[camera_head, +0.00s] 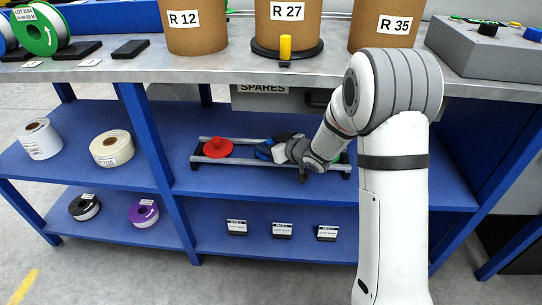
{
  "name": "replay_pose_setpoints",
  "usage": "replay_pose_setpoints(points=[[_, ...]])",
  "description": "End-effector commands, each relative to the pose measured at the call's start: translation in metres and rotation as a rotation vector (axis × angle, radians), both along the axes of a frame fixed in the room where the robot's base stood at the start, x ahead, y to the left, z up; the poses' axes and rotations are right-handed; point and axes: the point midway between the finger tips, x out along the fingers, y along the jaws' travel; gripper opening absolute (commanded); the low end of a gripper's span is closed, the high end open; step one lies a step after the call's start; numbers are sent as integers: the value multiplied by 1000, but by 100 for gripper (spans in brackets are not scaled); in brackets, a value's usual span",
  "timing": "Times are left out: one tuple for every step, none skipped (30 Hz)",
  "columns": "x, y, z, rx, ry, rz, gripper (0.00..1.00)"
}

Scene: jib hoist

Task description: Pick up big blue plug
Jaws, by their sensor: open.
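The big blue plug (263,151) sits in a rail rack (240,141) on the middle blue shelf, right of a red plug (217,147). Only its left part shows, because my gripper (279,150) covers the rest. My gripper is open and reaches in from the right, right at the blue plug. I cannot tell whether its fingers are around the plug or touching it. A green plug shows only as slivers behind my wrist.
The grey worktop above the shelf carries brown drums (197,25) and a grey control box (490,55). Label rolls (111,148) stand at left. Blue posts (146,135) bound the bay.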

Motion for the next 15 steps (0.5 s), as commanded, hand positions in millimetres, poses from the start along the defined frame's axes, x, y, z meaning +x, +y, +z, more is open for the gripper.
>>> replay_pose_setpoints(points=[[2, 2, -2, 0, -1, 0, 53], [3, 3, -2, 0, -2, -1, 53], [4, 3, -1, 0, -2, -1, 53], [4, 3, -1, 0, -1, -2, 53], [4, 2, -1, 0, -1, -2, 53], [4, 2, -1, 0, -1, -2, 53], [4, 2, 0, 0, -1, -2, 53], [4, 2, -1, 0, -1, -2, 53], [4, 2, 0, 0, -2, -3, 50], [4, 2, -1, 0, -2, -3, 48], [4, 2, -1, 0, -2, -3, 46], [4, 1, -1, 1, -1, -3, 42], [4, 1, -1, 1, -1, -3, 40], [4, 1, -1, 1, -1, -3, 37], [4, 1, -1, 1, -1, -3, 34]])
